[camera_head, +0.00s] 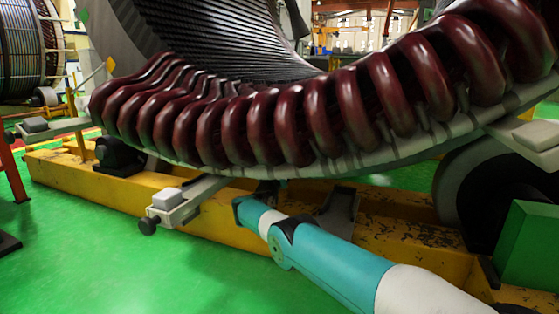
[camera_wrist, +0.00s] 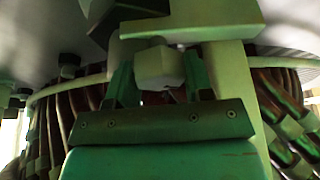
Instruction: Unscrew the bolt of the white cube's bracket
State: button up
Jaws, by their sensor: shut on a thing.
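In the wrist view my gripper (camera_wrist: 158,82) points up under a pale bracket (camera_wrist: 232,70). Its two fingers are closed on either side of a pale, faceted bolt head (camera_wrist: 158,62), and they grip it. The bolt is upright in the bracket's underside; its shank is hidden. In the head view a bracket (camera_head: 200,196) with a white cube (camera_head: 168,198) on its outer end sticks out from under the stator, left of my arm. A black knob (camera_head: 148,226) shows at that end. My gripper is hidden under the stator there.
Dark red coil loops (camera_head: 265,125) of the stator hang just above my arm. A yellow beam (camera_head: 110,190) runs below, with a black roller (camera_head: 118,155). Other brackets stand at far left (camera_head: 50,126) and right (camera_head: 540,136). Green floor (camera_head: 100,260) at front left is free.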

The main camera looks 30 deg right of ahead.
jog(key=n+p, duration=0.1)
jog(key=n+t+y+p, duration=0.1)
jog(key=n+p, duration=0.1)
jog(key=shift+r+n+y+p, duration=0.25)
jog(key=shift+n+y+p, duration=0.05)
jog(key=shift+n+p, duration=0.1)
jog(key=shift+f+n+t+y, duration=0.3)
jog(key=shift+n+t, duration=0.1)
jog(key=shift+n, duration=0.4)
jog(key=o, duration=0.9)
jog(key=shift+p, duration=0.35)
jog(key=p+v, duration=1.3)
jog(key=v, duration=0.4)
jog(key=shift+s+f, duration=0.1)
jog(key=shift+s, duration=0.15)
